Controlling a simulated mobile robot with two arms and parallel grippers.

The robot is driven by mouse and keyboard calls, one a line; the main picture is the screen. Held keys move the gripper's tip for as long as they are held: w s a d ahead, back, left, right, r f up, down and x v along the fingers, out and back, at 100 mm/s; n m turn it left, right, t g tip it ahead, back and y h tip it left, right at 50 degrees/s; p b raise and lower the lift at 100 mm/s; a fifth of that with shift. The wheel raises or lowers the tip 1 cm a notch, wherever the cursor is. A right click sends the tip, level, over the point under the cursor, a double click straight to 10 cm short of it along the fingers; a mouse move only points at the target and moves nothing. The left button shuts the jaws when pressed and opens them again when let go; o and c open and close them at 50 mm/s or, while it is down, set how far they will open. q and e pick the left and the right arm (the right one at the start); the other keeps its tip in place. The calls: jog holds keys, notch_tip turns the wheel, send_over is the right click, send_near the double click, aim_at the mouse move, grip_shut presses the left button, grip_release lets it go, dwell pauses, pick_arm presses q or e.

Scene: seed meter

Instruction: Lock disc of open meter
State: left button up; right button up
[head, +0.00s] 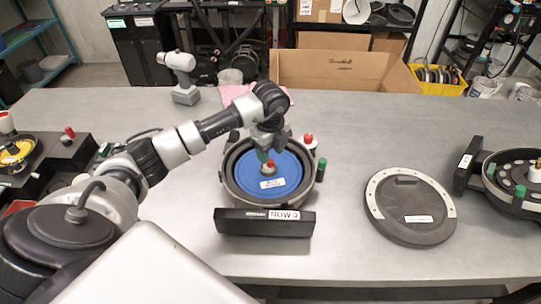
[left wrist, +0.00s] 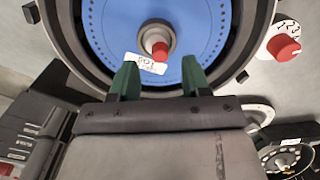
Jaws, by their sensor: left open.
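The open meter (head: 228,188) stands on the grey table, a dark round housing with a blue disc (head: 285,183) lying inside it. At the disc's centre is a hub with a red-topped knob (head: 270,165). In the left wrist view the blue disc (left wrist: 105,35) carries a white label, and the red knob (left wrist: 160,50) shows just beyond the fingertips. My left gripper (head: 266,156) is over the disc's centre from above. Its green fingers (left wrist: 160,78) are apart, on either side of the knob's line, with nothing between them. My right gripper is not in view.
A black lid (head: 405,210) with a pale rim lies flat to the right of the meter. Another meter (head: 510,190) stands at the right edge. A red-capped selector knob (left wrist: 283,46) and a green knob (head: 321,170) are at the meter's right side. A cardboard box (head: 340,72) stands behind.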

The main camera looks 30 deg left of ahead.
aim_at(270, 161)
pick_arm(q)
jog(key=shift+f, duration=1.7)
grip_shut()
